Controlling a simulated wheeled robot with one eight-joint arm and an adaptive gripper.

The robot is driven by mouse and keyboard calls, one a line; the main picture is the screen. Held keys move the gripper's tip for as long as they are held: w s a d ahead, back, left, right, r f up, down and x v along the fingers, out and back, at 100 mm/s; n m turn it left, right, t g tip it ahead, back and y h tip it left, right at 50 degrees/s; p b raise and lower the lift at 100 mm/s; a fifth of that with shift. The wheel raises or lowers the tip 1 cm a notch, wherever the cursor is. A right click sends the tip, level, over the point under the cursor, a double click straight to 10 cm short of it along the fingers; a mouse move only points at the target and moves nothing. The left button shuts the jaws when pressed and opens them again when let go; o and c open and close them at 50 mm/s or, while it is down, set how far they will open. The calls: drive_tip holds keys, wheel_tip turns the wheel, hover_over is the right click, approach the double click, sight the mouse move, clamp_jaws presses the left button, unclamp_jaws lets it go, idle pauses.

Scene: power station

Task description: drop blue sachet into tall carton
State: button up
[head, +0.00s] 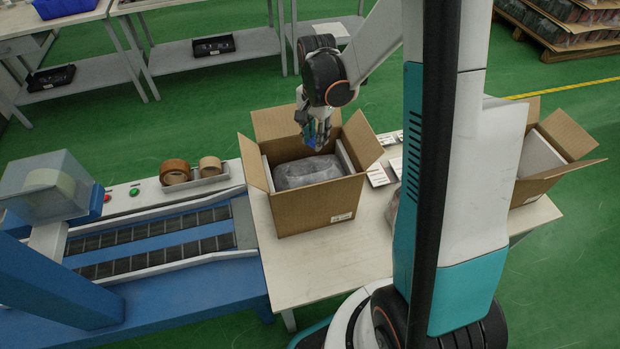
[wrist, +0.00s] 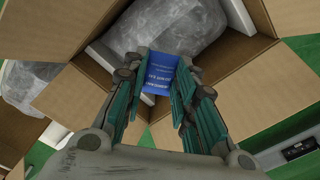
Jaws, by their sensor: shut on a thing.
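An open cardboard carton (head: 313,211) stands on the white table with its flaps spread. A grey wrapped bundle (head: 305,173) and white padding sheets lie inside it. My gripper (head: 320,140) is over the carton's open top, pointing down. In the wrist view my gripper (wrist: 158,95) is shut on the blue sachet (wrist: 158,76), which has white print and sits between the green-lined fingers. In the head view the sachet (head: 318,134) is small and partly hidden by the fingers. The sachet appears above the bundle; I cannot tell the exact gap.
A second open carton (head: 533,185) stands at the table's right end, partly hidden by my column. Tape rolls (head: 190,172) sit beside the blue conveyor (head: 165,245) on the left. White cards (head: 378,174) lie right of the near carton. The white table (head: 325,260) is clear in front.

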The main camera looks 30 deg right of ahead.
drive_tip(key=shift+f+b, duration=2)
drive_tip(key=shift+f, duration=1.05)
drive_tip(key=o, duration=0.8)
drive_tip(key=shift+r, duration=0.1)
wheel_tip(320, 180, up, 12)
drive_tip(key=shift+f, duration=0.1)
